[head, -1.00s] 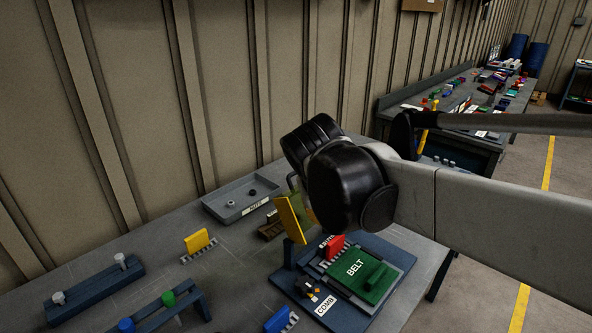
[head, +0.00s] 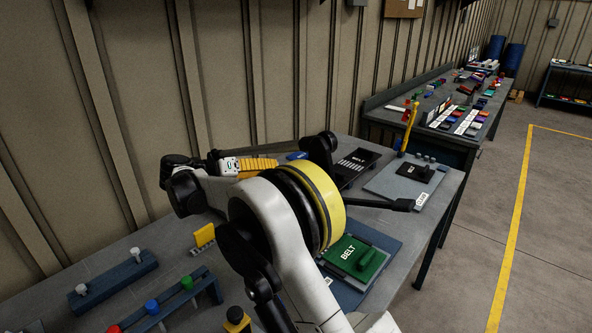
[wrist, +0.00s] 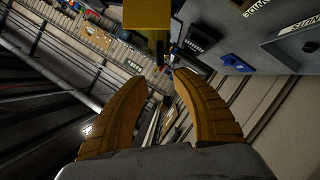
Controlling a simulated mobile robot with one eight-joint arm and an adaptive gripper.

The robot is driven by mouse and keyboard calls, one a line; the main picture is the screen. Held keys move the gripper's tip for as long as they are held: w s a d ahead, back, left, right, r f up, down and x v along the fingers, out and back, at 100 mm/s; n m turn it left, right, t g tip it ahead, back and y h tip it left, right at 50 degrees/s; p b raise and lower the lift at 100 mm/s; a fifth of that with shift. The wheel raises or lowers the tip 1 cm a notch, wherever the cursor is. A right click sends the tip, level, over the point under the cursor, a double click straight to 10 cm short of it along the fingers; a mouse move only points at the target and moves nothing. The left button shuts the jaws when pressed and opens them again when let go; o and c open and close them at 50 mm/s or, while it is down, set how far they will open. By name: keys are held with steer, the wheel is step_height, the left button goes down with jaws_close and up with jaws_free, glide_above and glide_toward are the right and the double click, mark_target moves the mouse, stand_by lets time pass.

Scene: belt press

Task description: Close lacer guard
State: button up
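A flat yellow panel (wrist: 147,14), which looks like the lacer guard, shows at the top of the wrist view, beyond my fingertips and apart from them. In the head view my arm hides the place beside the green BELT plate (head: 357,258) where a tilted yellow panel stood earlier, so its angle now is unclear. My gripper (head: 274,163) points right above the bench, its orange fingers seen from the side. In the wrist view its two fingers (wrist: 160,78) are spread with a gap between them and nothing held.
A yellow upright lever (head: 411,126) stands behind a grey plate (head: 385,187) at the bench's right end. A yellow comb piece (head: 204,235) and a blue rack (head: 113,281) lie on the left. A grey tray (wrist: 285,48) shows in the wrist view. Open floor lies right.

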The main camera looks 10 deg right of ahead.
steer(key=b+x, duration=0.2)
steer(key=x, duration=0.8)
steer(key=shift+b, duration=0.3)
steer(key=shift+c, duration=0.2)
jaws_close()
steer(key=shift+s, duration=0.1)
